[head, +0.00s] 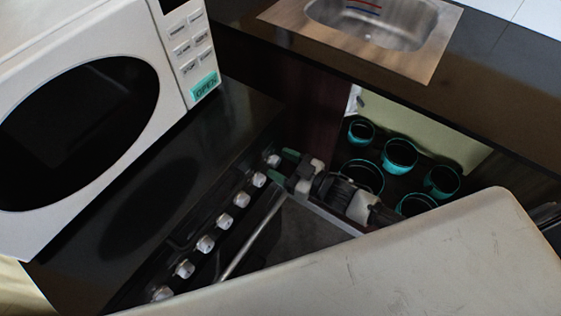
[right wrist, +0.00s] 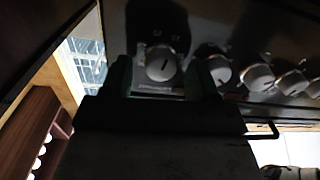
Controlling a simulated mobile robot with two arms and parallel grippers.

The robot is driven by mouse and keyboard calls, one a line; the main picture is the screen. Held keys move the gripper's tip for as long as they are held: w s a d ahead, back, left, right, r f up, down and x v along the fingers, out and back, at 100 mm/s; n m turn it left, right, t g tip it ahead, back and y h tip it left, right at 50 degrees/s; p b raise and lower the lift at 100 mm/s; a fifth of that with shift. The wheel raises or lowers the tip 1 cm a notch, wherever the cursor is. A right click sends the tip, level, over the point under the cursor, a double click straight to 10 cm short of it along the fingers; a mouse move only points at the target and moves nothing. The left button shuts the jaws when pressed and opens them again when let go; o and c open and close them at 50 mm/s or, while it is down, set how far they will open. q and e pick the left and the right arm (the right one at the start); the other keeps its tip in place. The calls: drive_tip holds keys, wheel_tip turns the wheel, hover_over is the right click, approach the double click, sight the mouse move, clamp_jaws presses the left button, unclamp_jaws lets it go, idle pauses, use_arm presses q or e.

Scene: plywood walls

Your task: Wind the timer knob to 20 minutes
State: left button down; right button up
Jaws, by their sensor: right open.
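A row of several white round knobs runs along the dark front panel of the stove (head: 215,195). The end knob (head: 273,160) is nearest my right gripper (head: 284,166). In the right wrist view, this knob (right wrist: 166,64) sits between the two green fingers of the open right gripper (right wrist: 160,76), one finger on each side. The left gripper is not in view.
A white microwave (head: 85,110) stands on the dark stove top at the left. A handle bar (head: 252,236) runs below the knobs. A sink (head: 380,22) is set in the counter behind. Green-rimmed pots (head: 400,155) stand in an open space at the right.

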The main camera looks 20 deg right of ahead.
drive_tip(key=shift+w+a, duration=0.2)
drive_tip(key=shift+w, duration=0.05)
drive_tip(key=c, duration=0.9)
idle(0.6)
drive_tip(key=o, duration=0.9)
drive_tip(key=v, duration=1.1)
drive_tip(key=shift+b, duration=0.3)
drive_tip(key=shift+w, duration=0.1)
